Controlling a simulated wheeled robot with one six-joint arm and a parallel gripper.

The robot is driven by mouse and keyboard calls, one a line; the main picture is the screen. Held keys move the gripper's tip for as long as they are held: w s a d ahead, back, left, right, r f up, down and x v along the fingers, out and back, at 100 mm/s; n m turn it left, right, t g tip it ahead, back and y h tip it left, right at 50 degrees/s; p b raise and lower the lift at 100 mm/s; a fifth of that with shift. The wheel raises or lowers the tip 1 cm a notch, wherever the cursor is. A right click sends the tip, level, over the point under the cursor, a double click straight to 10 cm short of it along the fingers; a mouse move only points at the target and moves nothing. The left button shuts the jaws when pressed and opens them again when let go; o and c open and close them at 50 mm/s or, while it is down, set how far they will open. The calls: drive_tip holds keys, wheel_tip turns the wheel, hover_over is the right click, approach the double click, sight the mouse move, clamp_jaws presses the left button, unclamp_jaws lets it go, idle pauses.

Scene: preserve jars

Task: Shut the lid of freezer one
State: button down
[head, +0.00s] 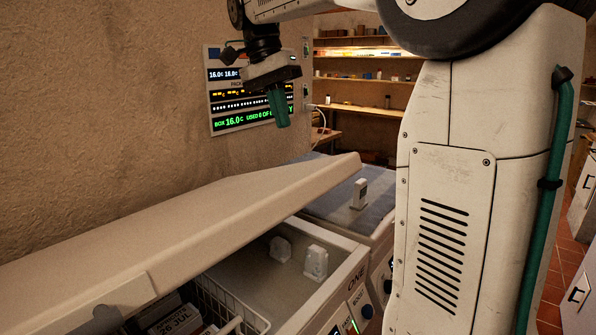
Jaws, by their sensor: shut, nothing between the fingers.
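My gripper (279,106) hangs above the lid's right part, in front of the wall panel, apart from the lid as far as I can see. Its green fingers are shut with nothing between them.
A second freezer with a bluish-grey top (335,205) stands behind freezer one, with a small white object (359,194) on it. A display panel (240,95) is on the left wall. Shelves (365,80) with small items are at the back. My arm's white links fill the right side.

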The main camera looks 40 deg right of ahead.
drive_tip(key=w+d+m, duration=0.1)
drive_tip(key=w, duration=0.1)
approach(302, 180)
drive_tip(key=shift+m+g, duration=0.3)
drive_tip(key=shift+m, duration=0.1)
drive_tip(key=x, duration=0.8)
drive_tip(key=shift+w+a, duration=0.1)
drive_tip(key=shift+w, duration=0.1)
